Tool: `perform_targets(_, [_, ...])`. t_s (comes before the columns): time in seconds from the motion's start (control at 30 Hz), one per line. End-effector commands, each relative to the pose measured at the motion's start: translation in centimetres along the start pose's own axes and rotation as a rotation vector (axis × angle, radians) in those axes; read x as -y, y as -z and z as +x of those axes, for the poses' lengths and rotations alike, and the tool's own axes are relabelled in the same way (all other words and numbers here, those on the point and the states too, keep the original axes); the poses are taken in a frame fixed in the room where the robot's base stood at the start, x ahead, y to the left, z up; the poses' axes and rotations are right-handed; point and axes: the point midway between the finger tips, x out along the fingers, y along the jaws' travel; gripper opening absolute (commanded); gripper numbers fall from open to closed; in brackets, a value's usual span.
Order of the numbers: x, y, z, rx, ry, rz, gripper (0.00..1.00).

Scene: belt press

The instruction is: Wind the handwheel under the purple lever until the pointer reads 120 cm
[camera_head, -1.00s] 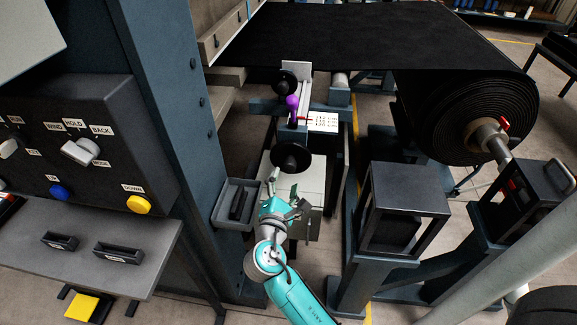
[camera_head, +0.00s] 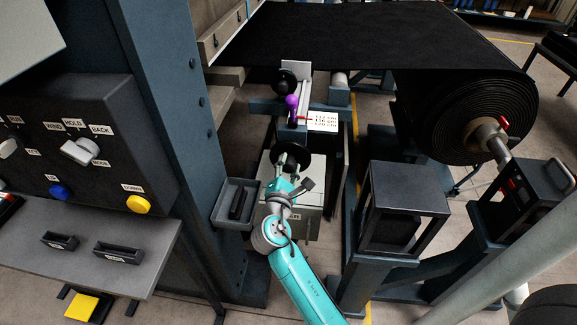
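The black handwheel (camera_head: 302,156) is on the press below the purple lever (camera_head: 292,103). A second black wheel or knob (camera_head: 285,82) sits just above the lever. The white scale plate (camera_head: 322,121) is right of the lever, with a red pointer (camera_head: 304,118) at its left edge; the small figures are too blurred to read surely. My gripper (camera_head: 281,161) is at the left part of the handwheel, with its fingers apart and over the wheel's face. I cannot tell whether they touch the rim.
A grey bin (camera_head: 236,205) with a dark object in it hangs left of my arm. A control panel (camera_head: 90,150) stands at the left. A black box frame (camera_head: 405,205) stands to the right, below the large black roll (camera_head: 465,105).

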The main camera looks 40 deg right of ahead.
Motion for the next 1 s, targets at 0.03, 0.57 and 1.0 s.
perform_targets(0.03, [0.02, -0.01, 0.0, 0.0, 0.001, 0.0, 0.08])
perform_targets(0.57, [0.03, -0.04, 0.0, -0.003, 0.005, 0.131, 0.08])
perform_targets(1.0, [0.05, -0.08, 0.01, -0.015, 0.018, 0.527, 0.08])
